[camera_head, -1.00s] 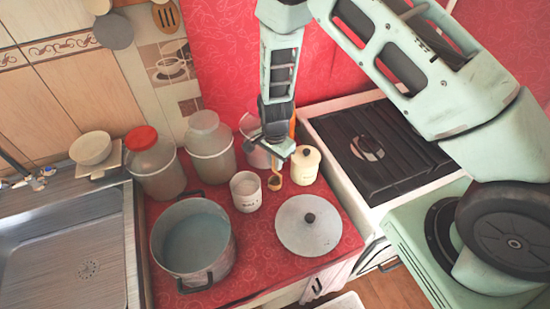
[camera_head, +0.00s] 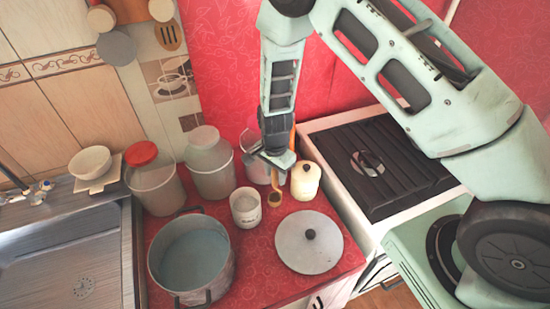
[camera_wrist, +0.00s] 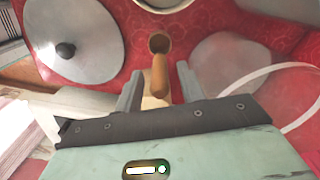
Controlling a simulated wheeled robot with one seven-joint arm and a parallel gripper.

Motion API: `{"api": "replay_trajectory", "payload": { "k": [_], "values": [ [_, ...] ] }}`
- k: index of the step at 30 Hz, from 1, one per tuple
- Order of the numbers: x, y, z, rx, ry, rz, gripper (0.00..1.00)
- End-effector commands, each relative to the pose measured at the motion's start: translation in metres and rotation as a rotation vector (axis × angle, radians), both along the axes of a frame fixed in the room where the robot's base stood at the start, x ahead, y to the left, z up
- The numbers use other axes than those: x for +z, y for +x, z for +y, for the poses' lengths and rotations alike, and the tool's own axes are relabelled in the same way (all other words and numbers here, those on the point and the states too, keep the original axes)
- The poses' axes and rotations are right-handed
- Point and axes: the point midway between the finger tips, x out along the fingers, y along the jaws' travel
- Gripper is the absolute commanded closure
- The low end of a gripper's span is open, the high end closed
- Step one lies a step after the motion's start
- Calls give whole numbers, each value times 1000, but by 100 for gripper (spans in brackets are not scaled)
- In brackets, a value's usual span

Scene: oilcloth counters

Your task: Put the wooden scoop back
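The wooden scoop (camera_head: 274,198) shows below my gripper (camera_head: 276,174) in the head view, between the white mug (camera_head: 245,207) and the cream lidded canister (camera_head: 305,182). In the wrist view, the scoop (camera_wrist: 160,74) has its small bowl away from me and its handle toward my gripper (camera_wrist: 160,82). The two fingers stand either side of the handle, with gaps that look open. Whether the handle touches anything lower down is hidden.
A pot (camera_head: 232,262) and a flat lid (camera_head: 309,255) are on the red counter (camera_head: 255,285). Tall jars (camera_head: 209,165) stand behind, with another jar (camera_head: 252,168) close behind my gripper. A stove (camera_head: 390,165) is right, a sink (camera_head: 80,255) left.

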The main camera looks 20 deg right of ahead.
Motion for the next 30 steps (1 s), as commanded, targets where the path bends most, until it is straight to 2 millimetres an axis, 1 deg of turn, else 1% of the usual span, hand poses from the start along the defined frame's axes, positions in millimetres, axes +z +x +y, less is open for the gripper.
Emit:
{"api": "replay_trajectory", "payload": {
  "k": [12,15,19,22,23,26,27,29,30],
  "values": [
    [76,0,2,2,2,-4,61],
    [90,0,1,1,2,-4,61],
    [102,0,1,2,1,-2,61],
    [112,-6,7,43,16,2,61],
    [117,-11,12,72,26,4,61],
    [143,-38,34,248,74,13,61],
    [157,-54,45,350,98,13,61],
    [179,-82,60,531,130,10,61],
    [193,-103,69,661,145,4,61]
  ]
}}
